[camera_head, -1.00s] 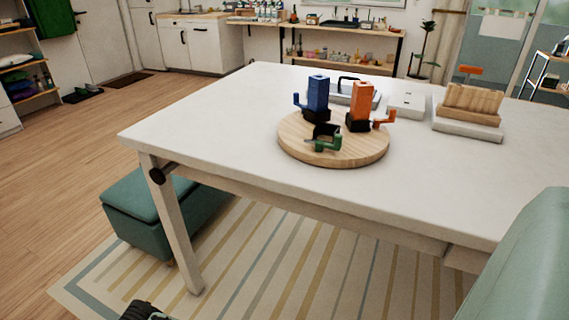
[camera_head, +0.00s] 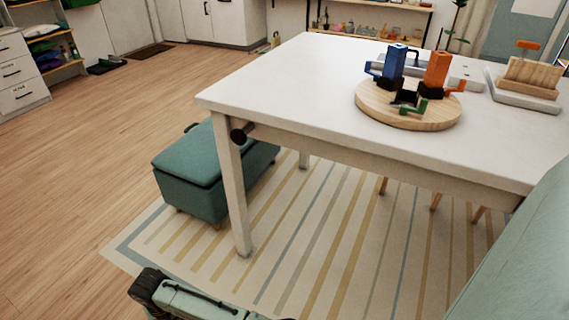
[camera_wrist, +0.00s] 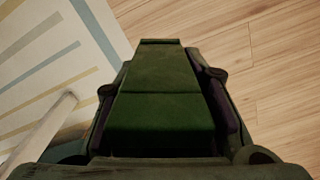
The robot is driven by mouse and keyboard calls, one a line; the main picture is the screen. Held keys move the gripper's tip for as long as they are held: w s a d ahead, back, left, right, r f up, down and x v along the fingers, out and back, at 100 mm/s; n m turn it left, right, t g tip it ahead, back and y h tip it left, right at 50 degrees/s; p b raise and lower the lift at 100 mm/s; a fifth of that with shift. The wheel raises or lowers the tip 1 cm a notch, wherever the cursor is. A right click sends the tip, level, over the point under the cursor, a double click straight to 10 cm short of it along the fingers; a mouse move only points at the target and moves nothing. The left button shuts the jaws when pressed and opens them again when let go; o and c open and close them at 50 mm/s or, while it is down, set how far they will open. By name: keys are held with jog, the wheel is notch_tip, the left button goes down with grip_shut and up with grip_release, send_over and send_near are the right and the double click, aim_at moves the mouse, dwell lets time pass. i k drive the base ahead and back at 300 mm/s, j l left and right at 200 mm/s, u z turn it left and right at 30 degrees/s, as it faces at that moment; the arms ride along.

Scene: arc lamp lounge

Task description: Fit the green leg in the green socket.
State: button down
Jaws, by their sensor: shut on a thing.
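The green leg (camera_wrist: 160,85) fills the middle of the wrist view, between the two fingers of my gripper (camera_wrist: 165,75). My gripper is shut on it, above the floor near the rug's edge. In the head view the leg and the fingertips do not show. The green socket (camera_head: 405,97) is a black holder with a green lever at the front of a round wooden board (camera_head: 430,121) on the white table. Nothing stands in it. A blue leg (camera_head: 395,62) and an orange leg (camera_head: 437,67) stand upright in the sockets behind it.
The white table (camera_head: 300,75) has clear room left of the board. A wooden block on a grey base (camera_head: 525,100) and flat grey items stand behind and right. A teal ottoman (camera_head: 200,175) sits by the table leg (camera_head: 233,190). Striped rug (camera_head: 300,240) lies underneath.

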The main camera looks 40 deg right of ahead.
aim_at(375, 98)
jog(key=j+z, duration=0.2)
jog(key=z, duration=0.25)
jog(key=j+z, duration=0.2)
jog(key=z, duration=0.25)
jog(key=i+j, duration=0.05)
